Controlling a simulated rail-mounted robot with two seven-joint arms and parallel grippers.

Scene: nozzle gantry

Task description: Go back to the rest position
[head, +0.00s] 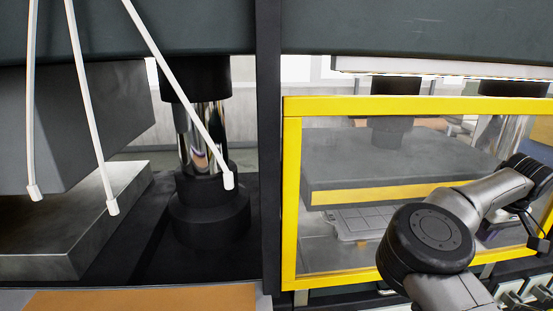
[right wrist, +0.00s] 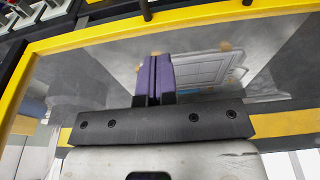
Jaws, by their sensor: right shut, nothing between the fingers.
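My right gripper (right wrist: 154,62) shows in the right wrist view with its two purple fingers pressed together and nothing between them. It is in front of the clear panel of the yellow-framed guard (head: 291,190). The yellow frame also shows in the right wrist view (right wrist: 90,37). In the head view my right arm reaches across the lower right of this guard; its gripper is hard to make out there. My left arm and gripper are not in view.
Behind the panel are a dark press block (head: 390,160) and a light grey tray-like plate (head: 362,224). At the left, several thin white rods with nozzle tips (head: 228,180) hang before an open press with a metal block (head: 75,225). A dark post (head: 268,150) divides the bays.

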